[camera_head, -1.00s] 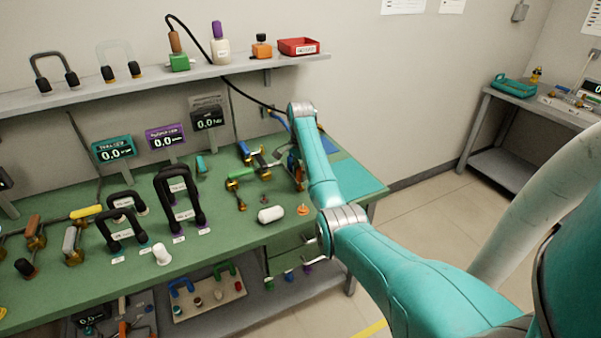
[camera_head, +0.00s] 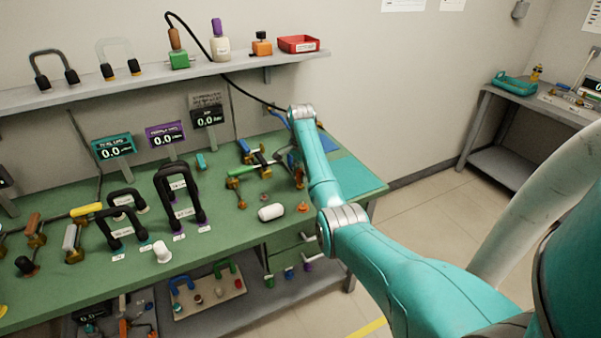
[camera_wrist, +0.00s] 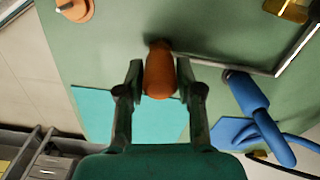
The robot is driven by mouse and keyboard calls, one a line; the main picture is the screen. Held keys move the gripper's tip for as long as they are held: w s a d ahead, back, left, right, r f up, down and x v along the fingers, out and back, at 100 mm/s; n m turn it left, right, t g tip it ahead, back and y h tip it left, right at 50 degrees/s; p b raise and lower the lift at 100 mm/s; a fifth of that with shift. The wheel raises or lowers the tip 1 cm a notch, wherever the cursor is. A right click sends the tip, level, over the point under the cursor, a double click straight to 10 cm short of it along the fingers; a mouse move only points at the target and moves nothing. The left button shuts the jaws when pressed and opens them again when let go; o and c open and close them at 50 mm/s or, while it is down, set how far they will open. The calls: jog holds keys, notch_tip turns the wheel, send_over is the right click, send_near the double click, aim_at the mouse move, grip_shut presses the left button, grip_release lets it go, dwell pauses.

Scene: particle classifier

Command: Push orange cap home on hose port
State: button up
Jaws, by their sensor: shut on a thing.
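In the wrist view the orange cap (camera_wrist: 160,76) sits between the two fingers of my gripper (camera_wrist: 160,92), which is shut on it. The cap's far end points toward a dark spot at the green bench surface; I cannot tell whether it touches a port there. In the head view my gripper and the cap are mostly hidden behind my teal arm, at the right part of the bench. The hose port itself is not clearly visible in either view.
A blue fitting with a blue hose (camera_wrist: 250,105) lies close to the right of my gripper in the wrist view. A teal mat (camera_wrist: 105,112) is on the left. An orange disc-shaped piece (camera_wrist: 76,10) stands at top left. A white cylinder (camera_head: 271,212) lies on the green bench (camera_head: 225,235).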

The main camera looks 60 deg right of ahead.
jog(key=shift+f, duration=0.95)
jog(key=o, duration=1.1)
jog(key=shift+r, duration=0.1)
jog(key=shift+r, duration=3.65)
